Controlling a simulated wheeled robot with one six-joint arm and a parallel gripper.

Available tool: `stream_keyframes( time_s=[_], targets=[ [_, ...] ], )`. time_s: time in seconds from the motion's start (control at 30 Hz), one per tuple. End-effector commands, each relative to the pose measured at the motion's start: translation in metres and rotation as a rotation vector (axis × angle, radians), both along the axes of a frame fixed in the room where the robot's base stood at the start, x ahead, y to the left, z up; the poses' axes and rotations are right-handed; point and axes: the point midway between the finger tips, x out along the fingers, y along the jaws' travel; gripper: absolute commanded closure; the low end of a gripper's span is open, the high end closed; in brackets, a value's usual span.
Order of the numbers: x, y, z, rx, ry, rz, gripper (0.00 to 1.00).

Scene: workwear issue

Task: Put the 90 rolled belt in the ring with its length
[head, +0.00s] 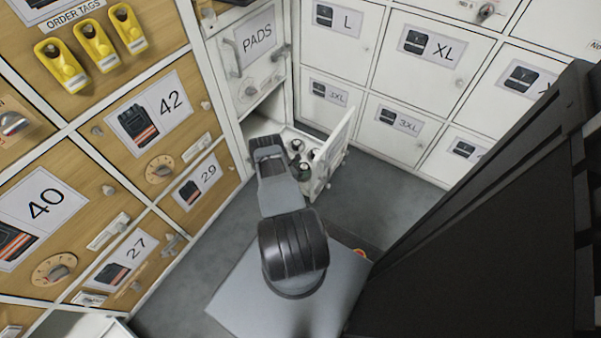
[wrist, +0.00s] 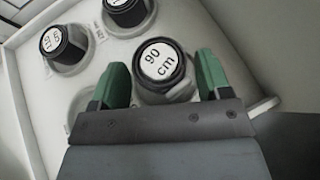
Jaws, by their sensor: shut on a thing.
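The 90 rolled belt (wrist: 160,62) is a black roll whose white end label reads "90 cm". It is between the two green fingers of my gripper (wrist: 163,78), which is shut on it in the wrist view. A pale ring (wrist: 178,96) shows around its lower side; I cannot tell whether the belt is seated in it or just above it. Another pale ring (wrist: 80,103) at left is partly hidden by the left finger.
Two other black rolled belts stand in rings, one at left (wrist: 62,43) and one at the top (wrist: 125,10). The tray's walls are close around them. White lockers (head: 420,50) and wooden drawers (head: 150,115) flank the corner. Grey floor (head: 385,200) is clear at right.

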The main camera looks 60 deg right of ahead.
Motion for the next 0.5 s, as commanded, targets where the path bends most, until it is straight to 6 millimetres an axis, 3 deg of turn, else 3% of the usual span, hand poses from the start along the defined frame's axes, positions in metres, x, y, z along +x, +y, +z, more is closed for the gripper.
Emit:
stream_keyframes(
  time_s=[0.03, 0.1, 0.5],
  targets=[
    [-0.0002, 0.0005, -0.0122, 0.000, 0.001, 0.000, 0.56],
    [0.0001, 0.0003, -0.0181, -0.001, 0.000, 0.000, 0.56],
    [0.0003, 0.0003, -0.0206, -0.001, 0.000, 0.001, 0.56]
  ],
)
